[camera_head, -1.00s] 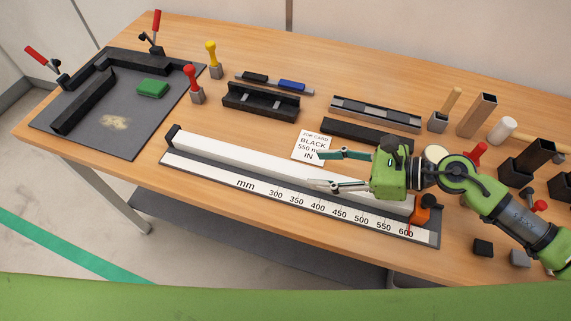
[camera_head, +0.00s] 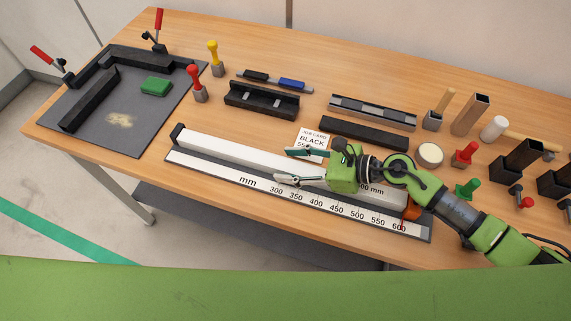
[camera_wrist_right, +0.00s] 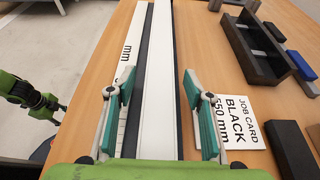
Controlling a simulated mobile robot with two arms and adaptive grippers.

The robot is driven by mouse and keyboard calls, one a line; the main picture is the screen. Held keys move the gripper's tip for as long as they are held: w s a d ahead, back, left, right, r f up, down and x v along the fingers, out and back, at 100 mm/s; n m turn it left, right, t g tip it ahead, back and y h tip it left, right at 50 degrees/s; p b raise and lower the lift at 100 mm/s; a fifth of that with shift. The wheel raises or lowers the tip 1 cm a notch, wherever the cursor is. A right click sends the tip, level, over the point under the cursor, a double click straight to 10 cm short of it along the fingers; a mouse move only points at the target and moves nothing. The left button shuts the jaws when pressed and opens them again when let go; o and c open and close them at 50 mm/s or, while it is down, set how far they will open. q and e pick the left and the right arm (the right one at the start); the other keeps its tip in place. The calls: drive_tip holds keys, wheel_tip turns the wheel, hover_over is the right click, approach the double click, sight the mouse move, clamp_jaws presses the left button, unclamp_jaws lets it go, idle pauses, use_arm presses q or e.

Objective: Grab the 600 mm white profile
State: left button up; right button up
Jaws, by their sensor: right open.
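The long white profile (camera_head: 240,151) lies along the measuring rule (camera_head: 217,168), from a black end stop at its left to an orange stop (camera_head: 413,211) near the 600 mark. My right gripper (camera_head: 290,165) is open over the profile, one finger on each side of it in the picture. In the right wrist view the white profile (camera_wrist_right: 159,90) runs lengthwise between the two teal fingers (camera_wrist_right: 152,90), with gaps on both sides. Part of the profile is hidden under the gripper and wrist in the head view.
A job card (camera_head: 313,138) reading BLACK 550 lies behind the right gripper, partly covered. A black profile (camera_head: 364,134) and a black tray (camera_head: 261,101) lie farther back. A dark mat (camera_head: 104,125) with clamps is at the left. The front left tabletop is clear.

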drive_tip(key=shift+c, duration=0.3)
clamp_jaws()
drive_tip(key=shift+r, duration=0.1)
drive_tip(key=shift+r, duration=0.15)
